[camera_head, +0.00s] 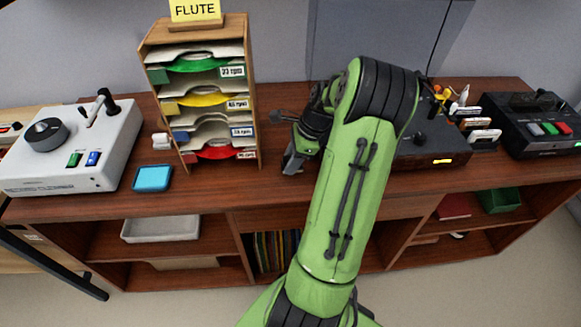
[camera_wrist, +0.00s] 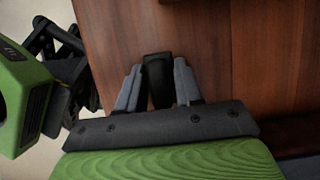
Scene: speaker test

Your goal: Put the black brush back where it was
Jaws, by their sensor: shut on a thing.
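My gripper (camera_head: 292,163) is over the wooden cabinet top, just right of the record rack, with its fingers low and close to the surface. In the wrist view, the grey fingers are shut on the black brush (camera_wrist: 158,80), which shows as a dark block between them. The brush cannot be made out in the head view, where my green arm and gripper hide that spot. I cannot tell whether the brush touches the cabinet top (camera_wrist: 225,85).
The record rack (camera_head: 250,90) with coloured sleeves and a FLUTE sign (camera_head: 195,10) stands left of my gripper. Further left are a light blue pad (camera_head: 152,178) and a record cleaner (camera_head: 75,160). A dark player (camera_head: 420,150) is partly behind my arm; a cassette deck (camera_head: 535,125) stands far right.

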